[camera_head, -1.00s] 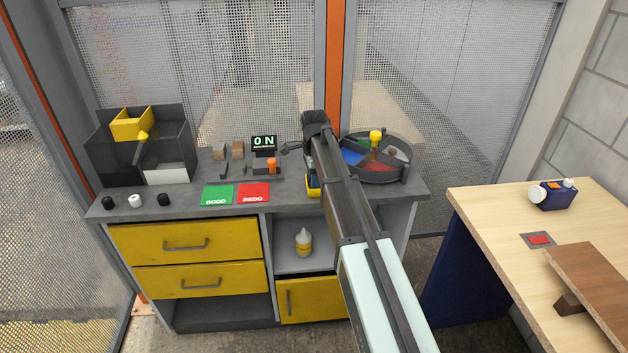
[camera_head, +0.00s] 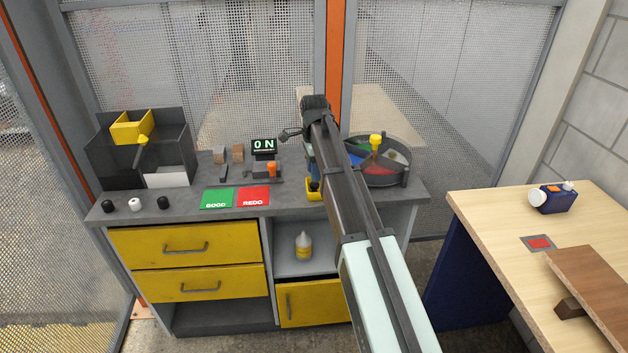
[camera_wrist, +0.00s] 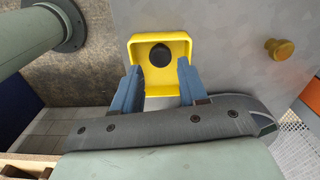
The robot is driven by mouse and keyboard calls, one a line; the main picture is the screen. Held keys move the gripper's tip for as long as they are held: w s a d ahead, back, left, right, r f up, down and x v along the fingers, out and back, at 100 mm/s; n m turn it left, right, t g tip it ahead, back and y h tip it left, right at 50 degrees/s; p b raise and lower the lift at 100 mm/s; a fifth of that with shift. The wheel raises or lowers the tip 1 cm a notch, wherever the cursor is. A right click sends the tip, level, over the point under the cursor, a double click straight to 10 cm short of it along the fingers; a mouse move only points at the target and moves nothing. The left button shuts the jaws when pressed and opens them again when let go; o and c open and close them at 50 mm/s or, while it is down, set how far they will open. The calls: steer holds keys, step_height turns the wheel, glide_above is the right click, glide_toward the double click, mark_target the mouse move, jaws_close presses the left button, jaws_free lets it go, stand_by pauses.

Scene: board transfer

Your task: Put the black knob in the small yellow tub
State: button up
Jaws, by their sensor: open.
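The small yellow tub (camera_head: 316,196) stands on the grey bench top near its front edge. The black knob (camera_wrist: 160,56) lies inside it, against the tub's floor as the wrist view shows; the tub also shows there (camera_wrist: 180,41). My gripper (camera_wrist: 157,78) is open and empty. Its two blue fingers are apart, above the tub, and nothing is between the tips. In the head view the gripper (camera_head: 313,172) is partly hidden by my arm.
Two black knobs (camera_head: 107,206) (camera_head: 163,202) and a white one (camera_head: 135,204) stand at the bench's front left. Green and red pads (camera_head: 217,198) lie left of the tub. A round divided tray (camera_head: 385,180) stands right, partly behind my arm.

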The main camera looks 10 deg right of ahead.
step_height(320, 180, up, 7)
steer(key=shift+f, duration=0.2)
